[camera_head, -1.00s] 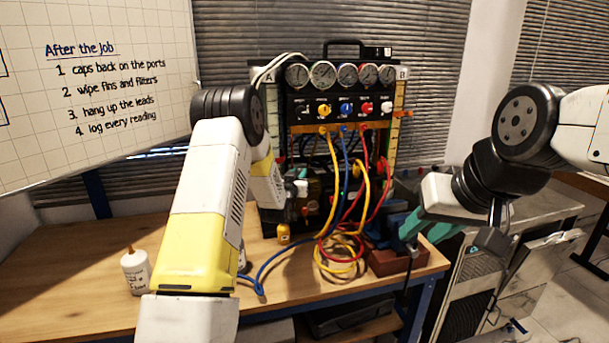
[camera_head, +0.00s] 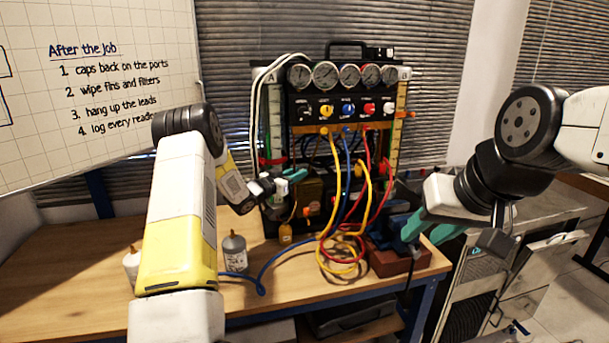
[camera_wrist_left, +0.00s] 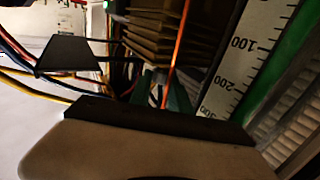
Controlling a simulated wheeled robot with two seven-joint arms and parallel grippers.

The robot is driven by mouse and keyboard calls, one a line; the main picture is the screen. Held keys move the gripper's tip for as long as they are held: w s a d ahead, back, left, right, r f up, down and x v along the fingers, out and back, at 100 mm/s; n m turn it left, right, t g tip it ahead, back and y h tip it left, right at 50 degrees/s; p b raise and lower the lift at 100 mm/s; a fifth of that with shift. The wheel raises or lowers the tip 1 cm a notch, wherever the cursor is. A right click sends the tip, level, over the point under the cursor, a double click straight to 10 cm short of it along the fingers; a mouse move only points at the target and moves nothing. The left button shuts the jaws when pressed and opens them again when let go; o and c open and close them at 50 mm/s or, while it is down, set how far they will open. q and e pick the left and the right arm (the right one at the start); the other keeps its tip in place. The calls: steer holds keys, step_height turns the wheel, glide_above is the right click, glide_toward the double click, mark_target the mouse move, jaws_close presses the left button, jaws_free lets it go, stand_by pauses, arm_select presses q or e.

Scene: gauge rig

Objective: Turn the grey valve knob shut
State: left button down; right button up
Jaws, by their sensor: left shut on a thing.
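The gauge rig (camera_head: 345,103) stands on the wooden bench (camera_head: 190,300), with dials and a row of coloured knobs on its black panel. My left gripper (camera_head: 297,174) reaches into the rig's lower left, below the panel, its teal fingers shut on what seems to be the grey valve knob. The knob itself is hidden by the fingers. In the left wrist view dark brown fins and a white scale (camera_wrist_left: 235,75) lie close to the teal fingers. My right gripper (camera_head: 430,231) is open and empty, its teal fingers apart by the bench's right end.
Yellow, blue and red hoses (camera_head: 345,245) hang from the panel and coil on the bench. A blue vice-like thing (camera_head: 400,230) sits on a brown block (camera_head: 393,262). A grey bottle (camera_head: 235,253) and a white bottle (camera_head: 131,265) stand near my left arm. The front left bench is clear.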

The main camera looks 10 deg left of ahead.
stand_by(0.5)
arm_select(q)
steer(key=c, duration=1.2)
jaws_free()
steer(key=v, duration=0.8)
steer(key=shift+w, duration=0.1)
